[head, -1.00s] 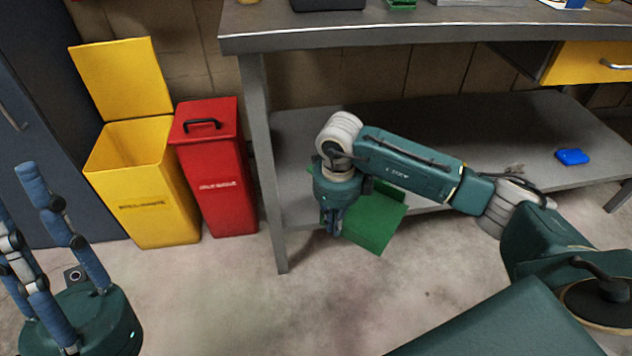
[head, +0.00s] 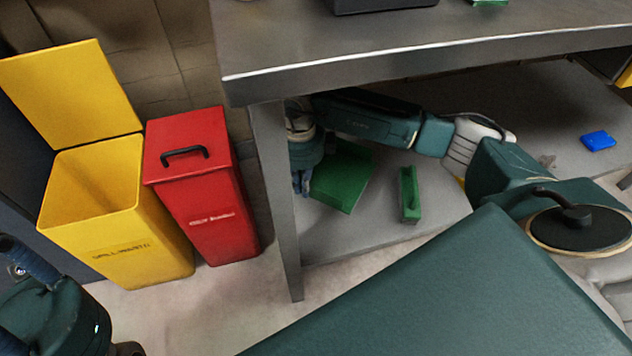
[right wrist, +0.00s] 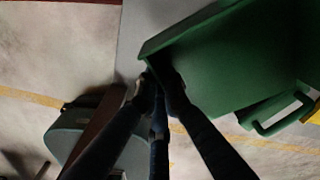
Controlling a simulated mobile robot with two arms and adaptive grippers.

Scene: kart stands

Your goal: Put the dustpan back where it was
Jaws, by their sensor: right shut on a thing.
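The green dustpan (head: 343,180) is under the workbench, at the left end of the grey lower shelf (head: 330,240). My right gripper (head: 302,185) is shut on its left edge. I cannot tell whether the pan touches the shelf. In the right wrist view, the dustpan (right wrist: 235,60) fills the upper right and the dark fingers of the right gripper (right wrist: 160,85) meet its edge. A bench leg (head: 275,190) stands just left of the gripper. My left gripper (head: 22,258) is cut off at the lower left edge, so its fingertips are hidden.
The benchtop edge (head: 400,50) overhangs my right arm. A red lidded bin (head: 205,200) and an open yellow bin (head: 125,240) stand left.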

